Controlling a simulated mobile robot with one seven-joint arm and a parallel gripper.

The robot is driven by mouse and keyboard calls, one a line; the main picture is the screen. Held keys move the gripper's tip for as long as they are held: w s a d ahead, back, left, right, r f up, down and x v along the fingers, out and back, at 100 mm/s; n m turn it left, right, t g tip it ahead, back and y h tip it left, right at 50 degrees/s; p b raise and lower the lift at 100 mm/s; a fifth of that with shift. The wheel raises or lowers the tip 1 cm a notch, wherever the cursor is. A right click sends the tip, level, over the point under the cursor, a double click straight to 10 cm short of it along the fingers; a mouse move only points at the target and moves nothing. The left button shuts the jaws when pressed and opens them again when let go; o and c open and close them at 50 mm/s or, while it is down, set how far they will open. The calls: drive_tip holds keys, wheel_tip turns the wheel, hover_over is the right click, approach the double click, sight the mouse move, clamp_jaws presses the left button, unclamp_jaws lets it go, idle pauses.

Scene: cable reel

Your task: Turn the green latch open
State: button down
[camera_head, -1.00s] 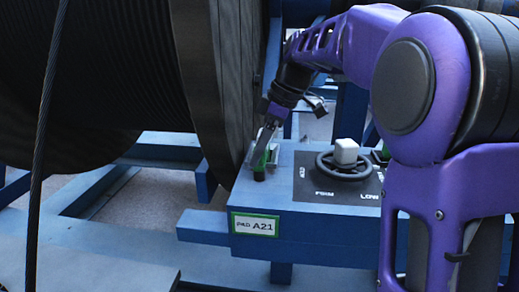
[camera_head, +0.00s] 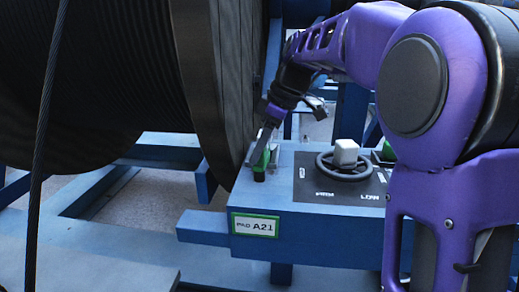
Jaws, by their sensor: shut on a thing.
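The green latch (camera_head: 259,169) is a small green and dark piece near the left end of the blue box's top, close beside the reel flange. My gripper (camera_head: 263,156) reaches down to it from above and is shut on it. The fingers are tilted, with their tips low and to the left. The fingers hide part of the latch, so I cannot tell exactly how far it is turned.
A dark handwheel with a pale knob (camera_head: 346,151) stands on the box's dark panel, right of the latch. The large black cable reel (camera_head: 215,90) rises close on the left. A hanging cable (camera_head: 47,120) crosses the left side. A green-framed A21 label (camera_head: 255,225) marks the blue box (camera_head: 320,228).

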drive_tip(key=m+t+h, duration=0.1)
drive_tip(key=m, duration=0.5)
drive_tip(key=m+t+h+p, duration=0.1)
drive_tip(key=m, duration=0.1)
drive_tip(key=shift+r+m+t, duration=0.1)
drive_tip(key=shift+m+t, duration=0.2)
drive_tip(key=shift+m, duration=0.1)
drive_tip(key=m+h+p, duration=0.1)
drive_tip(key=m, duration=0.2)
drive_tip(key=shift+t+h, duration=0.3)
drive_tip(key=m, duration=0.2)
drive_tip(key=m+h, duration=0.1)
drive_tip(key=m, duration=0.1)
drive_tip(key=shift+m+h+p, duration=0.3)
drive_tip(key=shift+p, duration=0.1)
drive_tip(key=c, duration=0.6)
unclamp_jaws()
drive_tip(key=shift+o, duration=0.2)
